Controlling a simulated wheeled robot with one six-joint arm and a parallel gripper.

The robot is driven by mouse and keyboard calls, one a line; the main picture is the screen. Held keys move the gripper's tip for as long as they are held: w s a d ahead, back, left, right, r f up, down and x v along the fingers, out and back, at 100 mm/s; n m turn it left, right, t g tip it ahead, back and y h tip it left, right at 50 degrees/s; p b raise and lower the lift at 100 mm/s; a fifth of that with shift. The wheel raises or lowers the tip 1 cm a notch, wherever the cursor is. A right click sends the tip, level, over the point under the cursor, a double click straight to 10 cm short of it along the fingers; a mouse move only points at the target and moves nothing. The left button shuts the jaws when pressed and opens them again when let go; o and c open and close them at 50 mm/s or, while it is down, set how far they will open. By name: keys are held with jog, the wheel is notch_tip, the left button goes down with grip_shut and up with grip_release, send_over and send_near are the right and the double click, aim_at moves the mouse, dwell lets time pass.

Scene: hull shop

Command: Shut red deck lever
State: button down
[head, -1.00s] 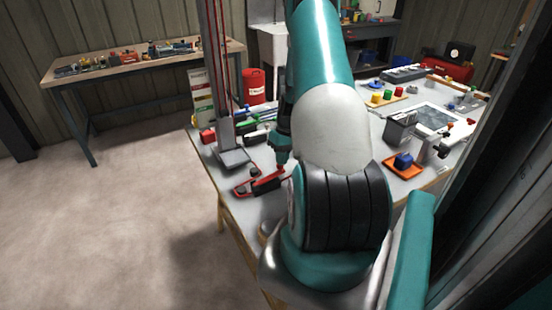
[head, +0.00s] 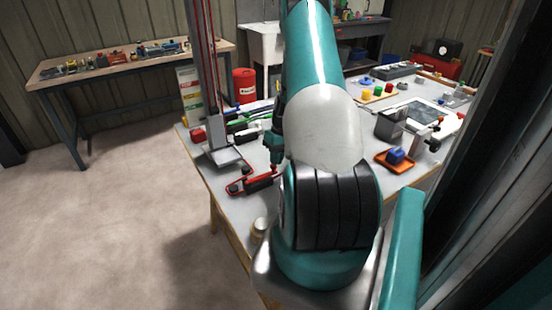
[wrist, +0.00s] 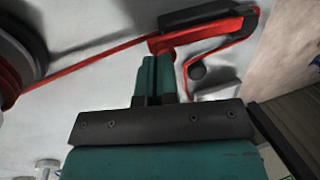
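The red deck lever (head: 255,184), red with dark parts, lies low at the near left edge of the grey worktable (head: 232,207). My gripper (head: 274,167) points down at the lever's right end, partly hidden by my arm. In the wrist view my gripper (wrist: 156,60) has its two teal fingers together, with the tips at the lever's red end. Whether they touch it, I cannot tell.
A grey post (head: 207,85) on a flat foot stands just behind the lever. An orange tray (head: 394,163) with a blue block (head: 396,155) and a dark grey box (head: 391,125) are on the right. A small round can (head: 260,226) stands near the front edge.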

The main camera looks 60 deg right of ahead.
jog(key=shift+a+f, duration=0.1)
jog(key=shift+w+a+f, duration=0.2)
jog(key=shift+w+a, duration=0.05)
jog(key=shift+a, duration=0.4)
jog(key=shift+w+a+r, duration=0.1)
jog(key=shift+w+r, duration=0.05)
jog(key=shift+r, duration=0.25)
jog(key=s+d+v, duration=0.1)
jog(key=d+v, duration=0.2)
jog(key=v, duration=1.1)
jog(key=shift+f, duration=0.3)
